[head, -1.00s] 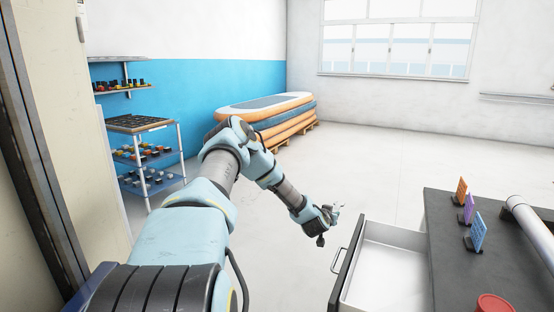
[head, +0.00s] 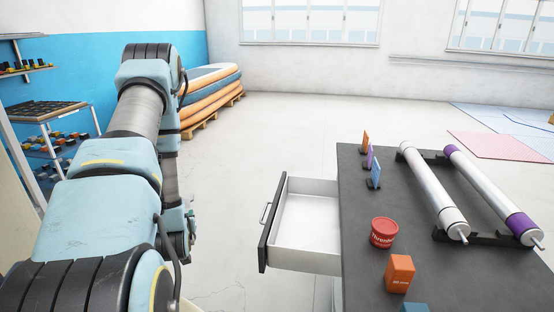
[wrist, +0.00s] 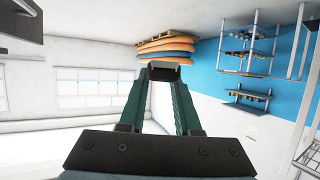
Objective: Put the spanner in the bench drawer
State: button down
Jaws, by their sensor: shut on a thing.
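The bench drawer (head: 308,222) is pulled out from the left side of the dark-topped bench (head: 352,210) in the head view. Its white inside looks empty. My gripper (wrist: 163,76) shows in the wrist view, its two green fingers closed on a small dark piece at their tips. I take this piece for the spanner (wrist: 164,69), seen nearly end-on, with most of its shape hidden. In the head view my arm hangs left of the drawer, apart from it, and largely hides the gripper and spanner.
On the bench stand a red tub (head: 383,233), an orange box (head: 399,274), several small upright cards (head: 375,174) and two long rolls (head: 432,190). The floor between is clear.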

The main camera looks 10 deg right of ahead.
jog(key=w+d+r+m+h, duration=0.1)
jog(key=d+m+h, duration=0.1)
jog(key=d, duration=0.6)
jog(key=w+d+r+m+h, duration=0.1)
jog(key=w+d+m+h, duration=0.15)
jog(key=d, duration=0.55)
notch_tip(320, 180, up, 7)
jog(key=m+g+h, duration=0.8)
jog(key=m+g, duration=0.1)
jog(key=m, duration=0.1)
send_over(362, 219)
jog(key=shift+n, duration=0.25)
jog(key=shift+f+p, duration=1.45)
jog(key=shift+f, duration=3.1)
jog(key=shift+a, duration=0.1)
jog(key=shift+f, duration=0.15)
jog(key=c, duration=0.6)
grip_release()
